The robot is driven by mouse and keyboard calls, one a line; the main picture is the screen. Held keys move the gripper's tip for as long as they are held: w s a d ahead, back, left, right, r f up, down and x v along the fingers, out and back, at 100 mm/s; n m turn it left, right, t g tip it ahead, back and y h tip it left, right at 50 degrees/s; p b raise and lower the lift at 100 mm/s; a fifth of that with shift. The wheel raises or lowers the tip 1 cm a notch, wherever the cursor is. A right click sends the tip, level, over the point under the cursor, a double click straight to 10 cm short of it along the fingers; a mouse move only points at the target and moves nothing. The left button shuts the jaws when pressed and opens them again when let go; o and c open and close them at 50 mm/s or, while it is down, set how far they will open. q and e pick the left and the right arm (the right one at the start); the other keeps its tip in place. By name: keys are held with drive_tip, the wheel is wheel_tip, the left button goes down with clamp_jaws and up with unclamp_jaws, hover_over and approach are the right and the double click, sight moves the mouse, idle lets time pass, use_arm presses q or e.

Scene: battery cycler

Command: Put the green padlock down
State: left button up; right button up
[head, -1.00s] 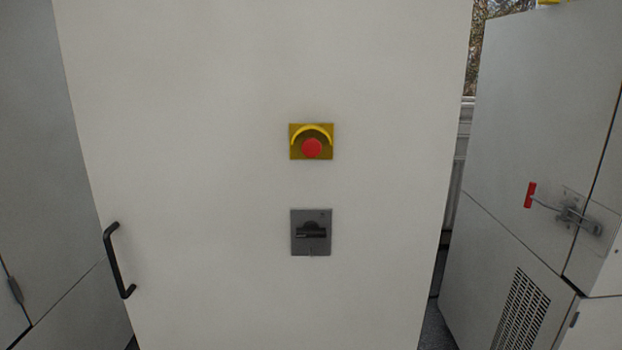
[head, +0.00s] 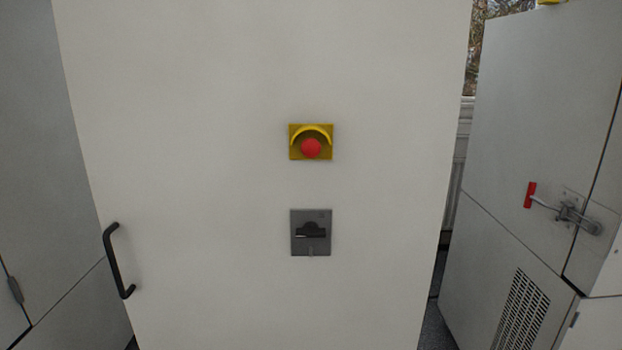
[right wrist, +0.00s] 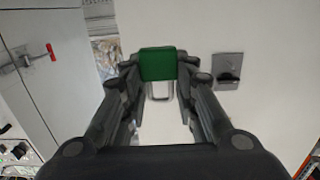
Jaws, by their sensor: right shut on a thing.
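The green padlock (right wrist: 158,64) shows in the right wrist view, with its metal shackle (right wrist: 159,91) on the side toward the camera. My right gripper (right wrist: 158,68) is shut on the padlock's body, one finger on each side. The pale cabinet face lies behind it; I cannot tell the gap between them. Neither gripper nor the padlock shows in the head view. My left gripper is out of view.
The pale cabinet (head: 200,120) fills the head view's middle. It bears a red emergency stop (head: 311,148) on a yellow plate, a grey rotary switch (head: 311,233) and a black handle (head: 117,260). A grey cabinet with a red-tipped latch (head: 565,210) stands at right.

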drive_tip(key=s+f, duration=0.3)
drive_tip(key=s, duration=0.5)
drive_tip(key=shift+f, duration=0.35)
drive_tip(key=shift+s, duration=0.1)
